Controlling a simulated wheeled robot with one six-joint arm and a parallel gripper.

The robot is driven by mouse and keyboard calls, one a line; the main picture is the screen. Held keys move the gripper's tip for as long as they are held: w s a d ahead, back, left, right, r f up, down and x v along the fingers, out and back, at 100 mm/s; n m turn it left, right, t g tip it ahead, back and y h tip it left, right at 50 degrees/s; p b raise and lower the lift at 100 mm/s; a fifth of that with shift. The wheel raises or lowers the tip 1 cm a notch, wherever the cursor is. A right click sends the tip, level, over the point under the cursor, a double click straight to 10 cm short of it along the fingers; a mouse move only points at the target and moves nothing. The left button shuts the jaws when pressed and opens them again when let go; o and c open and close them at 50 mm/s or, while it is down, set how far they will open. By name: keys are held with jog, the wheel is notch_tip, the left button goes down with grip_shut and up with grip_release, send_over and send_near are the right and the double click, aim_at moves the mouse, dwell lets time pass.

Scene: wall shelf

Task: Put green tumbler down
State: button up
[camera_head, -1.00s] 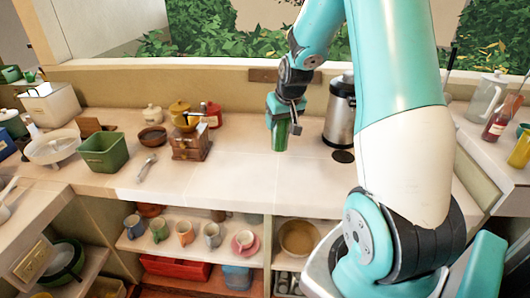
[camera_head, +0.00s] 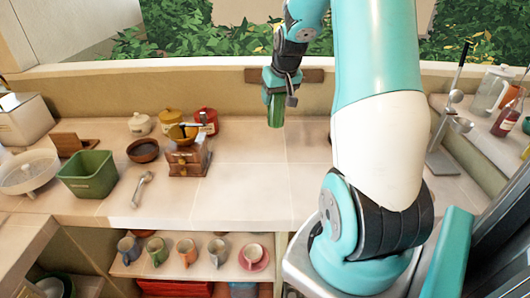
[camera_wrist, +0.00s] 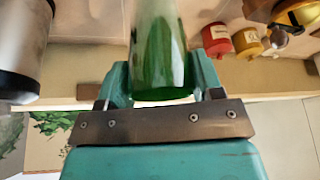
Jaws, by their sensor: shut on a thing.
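The green tumbler (camera_head: 276,112) is upright in my gripper (camera_head: 279,92), over the back part of the counter (camera_head: 240,190). I cannot tell whether its base touches the counter or hangs above it. In the wrist view the tumbler (camera_wrist: 160,50) sits between the two teal fingers of my gripper (camera_wrist: 162,82), which is shut on it. The tumbler's upper part is partly hidden by the fingers in the head view.
A wooden grinder (camera_head: 188,157), red canister (camera_head: 206,120) and green bin (camera_head: 88,175) stand left. The steel flask (camera_wrist: 22,45) shows in the wrist view; my arm hides it in the head view. Counter in front of the tumbler is clear.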

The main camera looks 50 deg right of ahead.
notch_tip(320, 180, down, 19)
jog(key=p, duration=0.4)
jog(key=shift+w+a+r+p, duration=0.2)
jog(key=shift+a+p, duration=0.1)
jog(key=shift+a, duration=0.1)
jog(key=shift+f, duration=0.2)
jog(key=o, duration=1.3)
jog(key=shift+c, duration=0.2)
